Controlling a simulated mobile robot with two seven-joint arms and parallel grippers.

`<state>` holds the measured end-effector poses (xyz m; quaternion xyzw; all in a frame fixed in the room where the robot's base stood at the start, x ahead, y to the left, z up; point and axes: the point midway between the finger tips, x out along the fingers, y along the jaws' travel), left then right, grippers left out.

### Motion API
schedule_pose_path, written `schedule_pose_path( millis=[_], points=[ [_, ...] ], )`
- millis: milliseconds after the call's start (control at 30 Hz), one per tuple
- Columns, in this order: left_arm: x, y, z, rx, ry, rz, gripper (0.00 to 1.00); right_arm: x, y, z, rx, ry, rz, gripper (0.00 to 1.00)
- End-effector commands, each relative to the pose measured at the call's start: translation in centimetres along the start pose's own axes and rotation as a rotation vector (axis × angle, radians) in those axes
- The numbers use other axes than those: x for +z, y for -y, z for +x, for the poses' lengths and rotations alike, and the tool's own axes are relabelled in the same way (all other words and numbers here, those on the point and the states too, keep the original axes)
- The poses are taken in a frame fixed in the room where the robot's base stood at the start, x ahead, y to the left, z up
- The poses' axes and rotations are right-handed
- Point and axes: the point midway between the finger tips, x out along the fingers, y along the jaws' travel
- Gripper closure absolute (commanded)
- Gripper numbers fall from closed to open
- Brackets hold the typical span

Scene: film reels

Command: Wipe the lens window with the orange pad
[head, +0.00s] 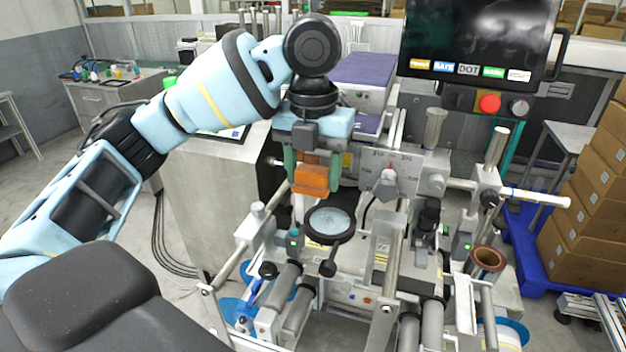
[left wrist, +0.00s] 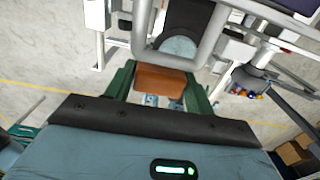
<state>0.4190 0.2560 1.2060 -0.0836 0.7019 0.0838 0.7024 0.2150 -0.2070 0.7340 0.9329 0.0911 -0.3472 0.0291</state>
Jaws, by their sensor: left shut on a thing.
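My left gripper (head: 314,172) points down over the machine, its green fingers shut on the orange pad (head: 312,181). The pad also shows between the fingers in the left wrist view (left wrist: 160,80). The lens window (head: 329,224) is a round pale glass in a black ring, just below and slightly right of the pad in the head view. It appears beyond the pad in the left wrist view (left wrist: 178,46). The pad looks apart from the glass, with a small gap. My right gripper is not in view.
The machine has metal rollers (head: 298,311), posts and a grey plate with dials (head: 405,172) right of the gripper. A dark screen (head: 478,40) with a red button (head: 489,103) stands above. Cardboard boxes (head: 590,205) are stacked at the right.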

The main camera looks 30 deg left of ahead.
Motion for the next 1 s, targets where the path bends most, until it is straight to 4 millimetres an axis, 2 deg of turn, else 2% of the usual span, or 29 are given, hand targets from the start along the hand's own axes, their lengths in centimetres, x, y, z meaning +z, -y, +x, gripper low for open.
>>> schedule_pose_path(
  millis=[333, 700, 1000],
  points=[
    [0.0, 0.0, -0.2, 0.0, 0.0, 0.0, 0.64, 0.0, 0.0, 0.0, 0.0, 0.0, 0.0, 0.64],
    [0.0, 0.0, -2.8, 0.0, 0.001, 0.0, 0.64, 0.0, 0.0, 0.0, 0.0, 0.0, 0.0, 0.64],
    [0.0, 0.0, -3.1, 0.0, 0.0, 0.001, 0.64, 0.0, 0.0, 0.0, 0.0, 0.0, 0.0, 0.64]
  ],
)
